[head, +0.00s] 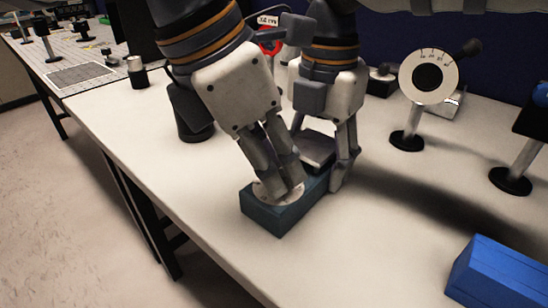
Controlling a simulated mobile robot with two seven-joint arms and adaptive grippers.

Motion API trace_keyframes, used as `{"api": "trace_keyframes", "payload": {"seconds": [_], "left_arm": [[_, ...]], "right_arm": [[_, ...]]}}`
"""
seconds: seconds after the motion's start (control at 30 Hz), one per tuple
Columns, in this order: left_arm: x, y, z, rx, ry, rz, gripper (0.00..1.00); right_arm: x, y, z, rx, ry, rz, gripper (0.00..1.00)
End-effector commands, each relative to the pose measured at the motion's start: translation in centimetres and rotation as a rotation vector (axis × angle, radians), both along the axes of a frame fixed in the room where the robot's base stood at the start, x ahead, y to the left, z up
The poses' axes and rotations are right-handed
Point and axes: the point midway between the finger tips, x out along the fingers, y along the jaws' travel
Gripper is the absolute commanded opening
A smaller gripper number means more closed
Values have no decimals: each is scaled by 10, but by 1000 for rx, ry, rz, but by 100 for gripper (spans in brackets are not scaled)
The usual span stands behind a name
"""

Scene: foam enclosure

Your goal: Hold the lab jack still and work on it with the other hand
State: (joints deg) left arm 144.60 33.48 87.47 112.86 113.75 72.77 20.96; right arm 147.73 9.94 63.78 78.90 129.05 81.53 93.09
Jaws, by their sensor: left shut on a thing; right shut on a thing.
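The lab jack (268,217) looks like a dark teal block on the white bench, with a pale round disc (262,193) on its top at the near end and a dark raised plate (318,148) towards the far end. My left gripper (281,188) points down with its fingers closed at the pale disc, covering much of it. My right gripper (341,175) is beside the right side of the jack, closed on the jack body; its exact contact is partly hidden. The jack sits flat on the bench.
A round dial on a post (408,140) stands behind to the right. Another post mount (511,180) is at the right edge. A blue block (497,275) lies at the front right. A small cylinder (138,74) stands at the left. The bench in front is clear.

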Motion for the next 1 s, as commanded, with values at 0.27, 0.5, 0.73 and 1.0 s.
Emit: {"api": "trace_keyframes", "payload": {"seconds": [0.27, 0.5, 0.73, 1.0], "left_arm": [[2, 1, 0, -2, 2, -257, 0], [3, 1, 0, -1, 3, -474, 0], [5, 1, 0, -1, 1, -643, 0], [5, 1, 0, 1, 1, -768, 0]], "right_arm": [[0, 0, 0, -1, -1, 1, 0], [0, 0, 0, -1, -1, 0, 0], [0, 0, 0, -1, 0, 0, 0], [0, 0, 0, -1, 0, 1, 0]]}}
